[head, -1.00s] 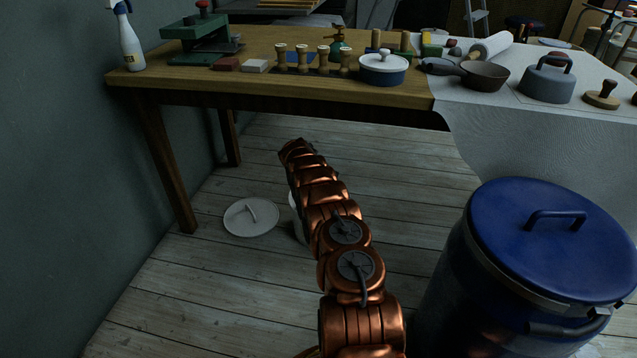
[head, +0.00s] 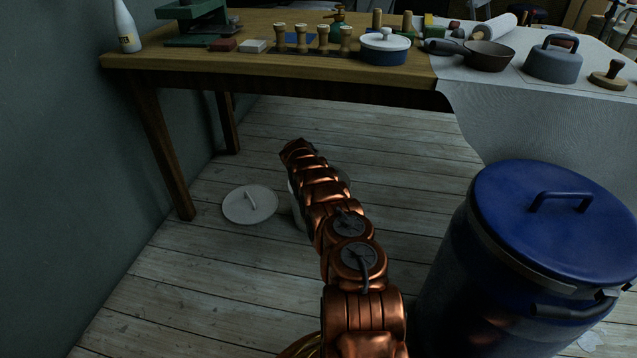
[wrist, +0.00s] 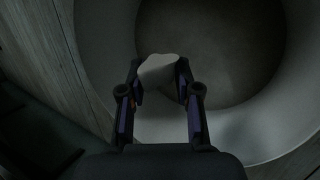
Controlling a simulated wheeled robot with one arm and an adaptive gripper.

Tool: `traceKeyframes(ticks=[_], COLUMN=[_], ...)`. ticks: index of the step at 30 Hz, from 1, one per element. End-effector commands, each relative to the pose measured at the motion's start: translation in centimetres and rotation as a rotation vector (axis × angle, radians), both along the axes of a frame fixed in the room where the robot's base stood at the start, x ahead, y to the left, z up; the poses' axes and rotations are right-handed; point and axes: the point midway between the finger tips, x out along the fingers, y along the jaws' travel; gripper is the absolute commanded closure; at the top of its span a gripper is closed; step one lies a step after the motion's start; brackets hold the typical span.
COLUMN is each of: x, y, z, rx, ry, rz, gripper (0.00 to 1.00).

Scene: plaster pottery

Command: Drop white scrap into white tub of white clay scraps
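In the wrist view, my gripper (wrist: 160,82) is shut on the white scrap (wrist: 158,68), a pale lump between its two fingertips. Below it is the round opening of the white tub (wrist: 255,132), whose pale rim and wall curve around a dark inside. The scrap shows against the tub's left inner side; I cannot tell its height above the bottom. In the head view, only slivers of the white tub (head: 297,207) show, mostly hidden behind my copper-coloured arm. My gripper is hidden there too. Clay inside the tub is too dark to make out.
A white lid (head: 250,206) with a handle lies on the plank floor left of the tub. A blue lidded barrel (head: 545,225) stands at the right. A wooden table (head: 240,62) holding pots and tools stands behind. A green wall is at the left.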

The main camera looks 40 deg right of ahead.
Motion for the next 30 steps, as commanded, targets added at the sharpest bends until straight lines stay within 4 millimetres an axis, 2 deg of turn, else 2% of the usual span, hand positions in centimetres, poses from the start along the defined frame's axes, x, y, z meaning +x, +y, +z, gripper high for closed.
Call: traceKeyframes(ticks=[1, 8, 26, 30], x=[0.01, 0.0, 0.0, 0.02], y=[0.0, 0.02, 0.02, 0.02], z=[0.01, 0.0, 0.01, 0.53], rx=[0.0, 0.0, 0.0, 0.0], ry=[0.0, 0.0, 0.0, 0.0], rz=[0.0, 0.0, 0.0, 0.0], gripper=[0.63, 0.39, 0.39, 0.39])
